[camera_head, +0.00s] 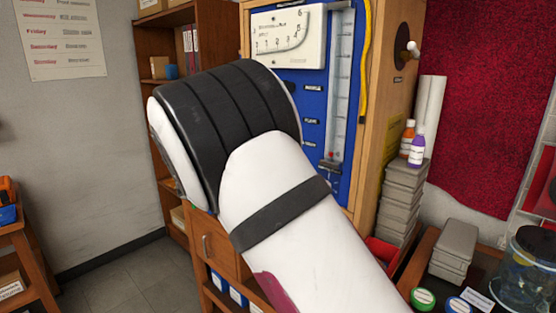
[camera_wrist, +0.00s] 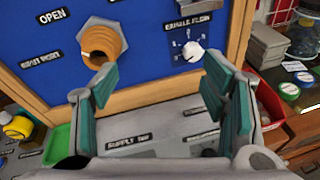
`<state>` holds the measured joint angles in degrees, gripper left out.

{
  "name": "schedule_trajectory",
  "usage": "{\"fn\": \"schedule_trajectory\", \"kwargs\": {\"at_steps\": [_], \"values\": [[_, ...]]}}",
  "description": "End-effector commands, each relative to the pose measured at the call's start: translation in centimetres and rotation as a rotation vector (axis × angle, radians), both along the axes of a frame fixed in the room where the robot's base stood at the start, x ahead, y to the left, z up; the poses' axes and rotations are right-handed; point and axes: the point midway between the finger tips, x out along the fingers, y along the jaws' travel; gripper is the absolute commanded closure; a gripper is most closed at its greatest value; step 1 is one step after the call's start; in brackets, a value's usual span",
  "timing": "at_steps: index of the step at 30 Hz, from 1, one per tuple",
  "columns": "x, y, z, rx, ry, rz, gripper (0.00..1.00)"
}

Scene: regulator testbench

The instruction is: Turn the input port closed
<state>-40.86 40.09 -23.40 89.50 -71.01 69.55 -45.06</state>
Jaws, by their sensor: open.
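The input port is a brass-coloured threaded fitting (camera_wrist: 104,38) on the blue panel (camera_wrist: 142,22), at the upper left of the wrist view. A label reading OPEN (camera_wrist: 52,16) is to its left, and a label that seems to read INPUT PORT (camera_wrist: 41,60) is below that. My gripper (camera_wrist: 160,66) is open and empty, its two teal-padded fingers wide apart. The left fingertip appears just below the port; I cannot tell whether they touch. The port lies left of the space between the fingers. In the head view my arm covers the lower panel, so port and gripper are hidden there.
A white knob (camera_wrist: 192,51) under an exhale flow label sits right of the port. A wooden frame edge and a grey labelled surface (camera_wrist: 165,112) lie below the panel. Grey boxes (camera_head: 402,190), bottles and a side table (camera_head: 425,270) stand to the right.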

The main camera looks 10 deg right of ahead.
Motion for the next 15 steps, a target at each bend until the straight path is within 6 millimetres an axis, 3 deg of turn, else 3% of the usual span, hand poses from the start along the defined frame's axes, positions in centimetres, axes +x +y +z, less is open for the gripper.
{"fn": "schedule_trajectory", "kwargs": {"at_steps": [1, 3, 7, 11, 15], "values": [[1.1, 1.9, -0.4, -0.074, 0.017, 0.044, 0.33], [2.3, 3.7, -0.6, -0.156, 0.032, 0.089, 0.33], [3.5, 6.1, -0.9, -0.253, 0.046, 0.141, 0.33], [4.0, 6.6, -0.9, -0.287, 0.05, 0.159, 0.33], [4.9, 5.3, -0.9, -0.287, 0.051, 0.157, 0.33]]}}
